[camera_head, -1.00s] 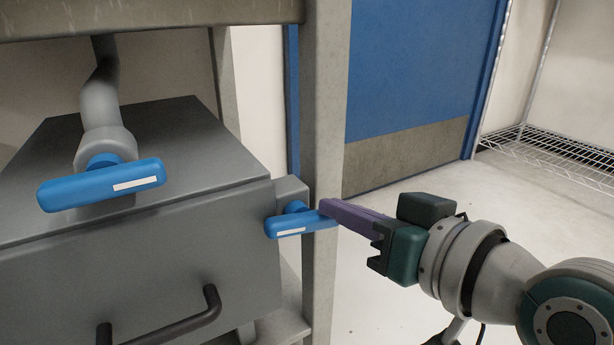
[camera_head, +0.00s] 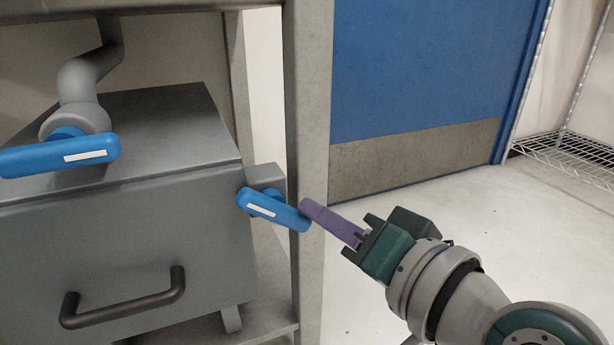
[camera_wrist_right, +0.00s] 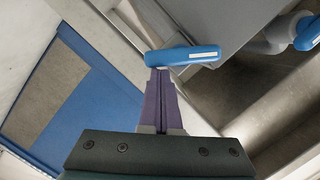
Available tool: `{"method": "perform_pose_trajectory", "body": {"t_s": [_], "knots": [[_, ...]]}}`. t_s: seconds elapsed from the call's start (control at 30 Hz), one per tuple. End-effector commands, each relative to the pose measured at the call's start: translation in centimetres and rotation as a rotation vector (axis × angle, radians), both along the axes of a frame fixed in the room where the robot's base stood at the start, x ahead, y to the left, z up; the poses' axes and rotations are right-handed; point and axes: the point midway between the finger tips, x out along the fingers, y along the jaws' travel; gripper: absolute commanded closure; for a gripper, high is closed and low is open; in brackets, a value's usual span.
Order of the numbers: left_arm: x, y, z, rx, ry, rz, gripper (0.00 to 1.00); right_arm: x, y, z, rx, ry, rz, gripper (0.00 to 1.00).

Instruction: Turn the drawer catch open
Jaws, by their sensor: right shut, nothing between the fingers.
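The drawer catch is a blue lever (camera_head: 274,209) with a white stripe, mounted at the right side of the grey drawer box (camera_head: 120,235). In the head view it tilts down to the right. My right gripper (camera_head: 305,206) is shut and empty, its purple fingertips at the lever's free right end, seemingly touching it. In the right wrist view the blue lever (camera_wrist_right: 183,56) lies across just beyond the closed fingertips (camera_wrist_right: 160,74). A black drawer handle (camera_head: 125,303) is on the front of the box. My left gripper is not in view.
A second blue lever (camera_head: 60,157) sits on a grey pipe (camera_head: 82,85) above the box. A blue door (camera_head: 430,70) and wire shelf (camera_head: 570,152) are farther back. The floor at right is clear.

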Motion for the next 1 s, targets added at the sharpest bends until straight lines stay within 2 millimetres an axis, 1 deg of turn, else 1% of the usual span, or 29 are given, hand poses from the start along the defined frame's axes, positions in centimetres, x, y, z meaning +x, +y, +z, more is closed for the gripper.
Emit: {"method": "perform_pose_trajectory", "body": {"t_s": [0.03, 0.1, 0.7, 1.0], "knots": [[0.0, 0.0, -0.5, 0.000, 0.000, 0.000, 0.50, 0.0, 0.1, -0.4, 0.019, 0.008, 0.001, 1.00], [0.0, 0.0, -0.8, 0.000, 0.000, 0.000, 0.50, 0.0, 0.2, -0.6, 0.051, 0.020, 0.001, 1.00], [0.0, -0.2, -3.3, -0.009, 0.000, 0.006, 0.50, -0.1, 0.6, -1.7, 0.329, 0.121, 0.002, 1.00], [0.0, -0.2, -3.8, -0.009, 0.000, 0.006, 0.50, -0.1, 0.8, -2.0, 0.332, 0.121, 0.000, 1.00]]}}
